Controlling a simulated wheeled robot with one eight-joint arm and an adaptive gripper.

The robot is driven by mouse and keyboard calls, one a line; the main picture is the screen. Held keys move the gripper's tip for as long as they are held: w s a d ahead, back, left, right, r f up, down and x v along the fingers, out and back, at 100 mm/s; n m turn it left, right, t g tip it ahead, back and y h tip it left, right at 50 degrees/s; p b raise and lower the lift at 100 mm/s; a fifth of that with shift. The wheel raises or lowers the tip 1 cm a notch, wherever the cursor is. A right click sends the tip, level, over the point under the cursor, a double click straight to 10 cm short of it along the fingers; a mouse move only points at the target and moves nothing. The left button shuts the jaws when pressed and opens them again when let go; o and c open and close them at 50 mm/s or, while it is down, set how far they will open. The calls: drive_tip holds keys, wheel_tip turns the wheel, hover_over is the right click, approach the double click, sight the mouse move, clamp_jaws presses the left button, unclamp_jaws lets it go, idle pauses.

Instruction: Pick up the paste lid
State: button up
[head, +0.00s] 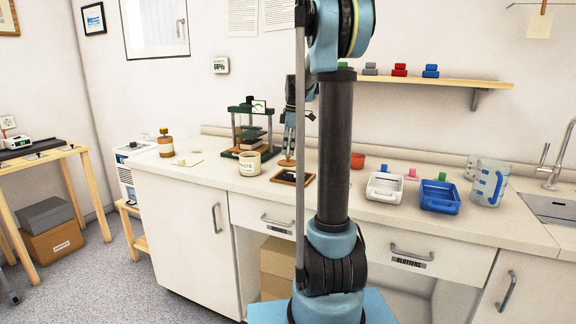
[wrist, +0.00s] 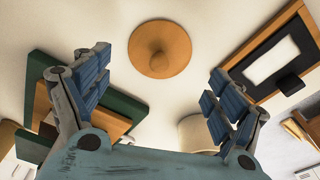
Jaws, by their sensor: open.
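The paste lid (wrist: 160,48) is a round orange-brown disc with a small central knob. It lies on the pale worktop in the upper middle of the wrist view, and a brown sliver of it (head: 286,162) shows under my gripper in the head view. My gripper (wrist: 160,64) is open and empty, its blue-padded fingers spread to either side below the lid in the picture. No contact with the lid shows. The paste jar (head: 250,164), cream with a label, stands to the left of the lid in the head view. A pale round jar shows partly behind the right finger (wrist: 194,132).
A green press (head: 250,128) stands left of my gripper, close to the left finger in the wrist view (wrist: 118,104). A dark-edged wooden frame (head: 293,178) lies to the right. White (head: 384,187) and blue trays (head: 440,197) sit farther right. Bare worktop surrounds the lid.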

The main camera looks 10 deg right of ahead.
sight(288, 156)
drive_tip(key=shift+w+a+f, duration=0.1)
drive_tip(key=shift+w+f, duration=0.05)
drive_tip(key=shift+f, duration=1.8)
drive_tip(key=c, duration=1.3)
